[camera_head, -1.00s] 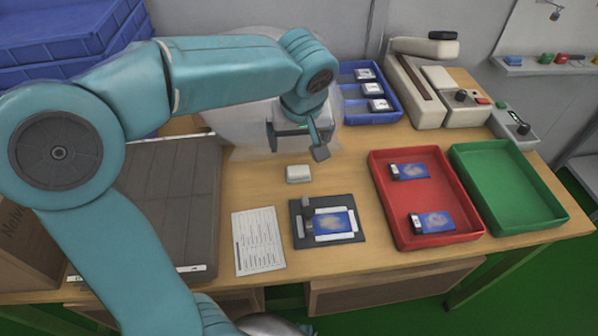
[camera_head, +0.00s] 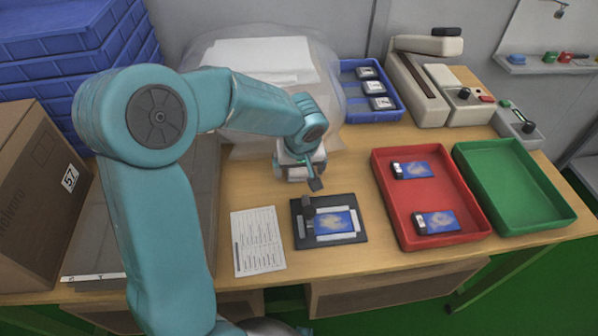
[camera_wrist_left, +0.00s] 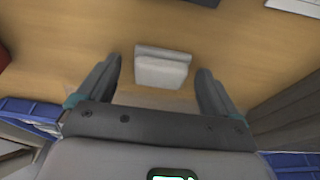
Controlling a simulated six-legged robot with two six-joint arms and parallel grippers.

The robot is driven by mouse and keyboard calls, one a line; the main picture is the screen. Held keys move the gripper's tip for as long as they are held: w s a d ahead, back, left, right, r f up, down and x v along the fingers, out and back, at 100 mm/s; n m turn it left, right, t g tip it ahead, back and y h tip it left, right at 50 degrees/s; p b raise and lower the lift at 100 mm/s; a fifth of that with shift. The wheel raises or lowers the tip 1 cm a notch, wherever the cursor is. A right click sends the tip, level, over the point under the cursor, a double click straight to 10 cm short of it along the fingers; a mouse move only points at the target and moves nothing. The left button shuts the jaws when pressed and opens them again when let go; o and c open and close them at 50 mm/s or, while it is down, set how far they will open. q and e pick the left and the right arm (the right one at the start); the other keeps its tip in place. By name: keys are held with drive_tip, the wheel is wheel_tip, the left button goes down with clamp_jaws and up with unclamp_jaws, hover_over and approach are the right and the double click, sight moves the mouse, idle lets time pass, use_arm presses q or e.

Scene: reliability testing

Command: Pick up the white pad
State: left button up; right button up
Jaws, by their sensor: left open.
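The white pad (camera_wrist_left: 162,71) is a small pale block on the wooden table. In the left wrist view it lies between the two fingers, with a gap to each side. My left gripper (camera_wrist_left: 161,80) is open, with nothing between its fingers touching the pad that I can make out. In the head view the left gripper (camera_head: 299,178) is low over the table behind the black fixture, and its body hides the pad. My right gripper is not in view.
A black fixture (camera_head: 355,238) with a blue card and a printed sheet (camera_head: 258,241) lie in front. A red tray (camera_head: 388,209) with cards and a green tray (camera_head: 540,202) stand right. A blue bin (camera_head: 351,106) and plastic-wrapped box (camera_head: 222,55) stand behind.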

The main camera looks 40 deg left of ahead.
sight(299, 170)
use_arm(q)
drive_tip(key=shift+r, duration=0.1)
drive_tip(key=shift+c, duration=0.3)
drive_tip(key=c, duration=1.1)
drive_tip(key=shift+r, duration=0.1)
wheel_tip(299, 170, up, 20)
drive_tip(key=p, duration=0.3)
drive_tip(key=shift+p, duration=0.3)
drive_tip(key=shift+o, duration=0.6)
